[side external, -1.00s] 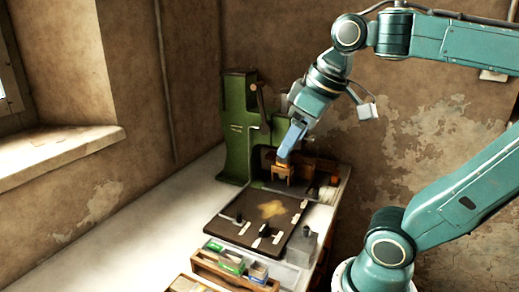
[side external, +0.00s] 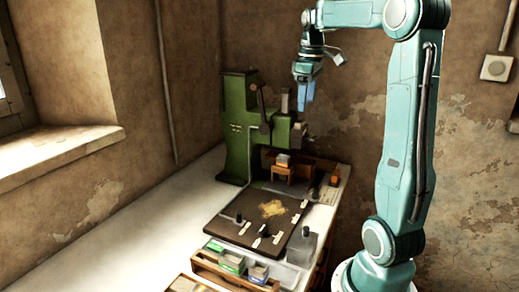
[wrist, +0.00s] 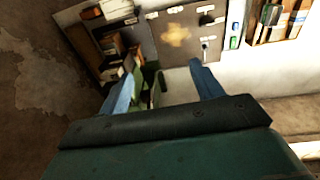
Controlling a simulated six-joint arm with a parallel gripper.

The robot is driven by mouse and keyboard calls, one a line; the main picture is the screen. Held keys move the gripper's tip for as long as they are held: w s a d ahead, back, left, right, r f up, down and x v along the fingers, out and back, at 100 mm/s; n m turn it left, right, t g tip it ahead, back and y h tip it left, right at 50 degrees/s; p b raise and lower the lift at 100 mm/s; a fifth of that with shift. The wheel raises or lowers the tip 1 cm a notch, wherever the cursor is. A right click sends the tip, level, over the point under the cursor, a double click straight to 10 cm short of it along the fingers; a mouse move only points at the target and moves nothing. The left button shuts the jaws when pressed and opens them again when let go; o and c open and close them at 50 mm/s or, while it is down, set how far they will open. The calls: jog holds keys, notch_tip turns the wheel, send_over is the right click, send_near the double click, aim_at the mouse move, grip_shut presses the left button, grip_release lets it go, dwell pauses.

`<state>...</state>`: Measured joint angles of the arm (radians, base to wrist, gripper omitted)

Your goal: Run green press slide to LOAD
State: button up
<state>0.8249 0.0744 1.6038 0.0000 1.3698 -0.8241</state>
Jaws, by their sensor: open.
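The green press (side external: 238,125) stands at the back of the bench, with a brown lever-like part (side external: 262,98) on its upper side and a green head reaching right. Its slide and any LOAD mark are too small to make out. My gripper (side external: 305,98) is open and empty, raised above and right of the press head, pointing down. In the wrist view my gripper's two blue fingers (wrist: 163,80) are spread apart, and part of the green press (wrist: 151,82) shows between them, partly hidden. The handwheel cannot be clearly told apart.
A wooden stand (side external: 290,172) with a grey block (side external: 283,159) on top is below the press head. A dark board (side external: 250,210) with black knobs and white labels lies in front. A wooden tray (side external: 232,272) of coloured boxes is nearer. The bench's left side is clear.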

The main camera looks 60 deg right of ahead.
send_over(316, 188)
notch_tip(316, 188, down, 2)
jog(key=f, duration=0.1)
jog(key=shift+g+y, duration=0.3)
jog(key=shift+y, duration=0.1)
notch_tip(316, 188, down, 23)
jog(key=shift+d, duration=0.15)
jog(key=shift+f, duration=0.15)
jog(key=shift+f, duration=4.7)
jog(key=shift+c, duration=0.4)
jog(key=c, duration=1.2)
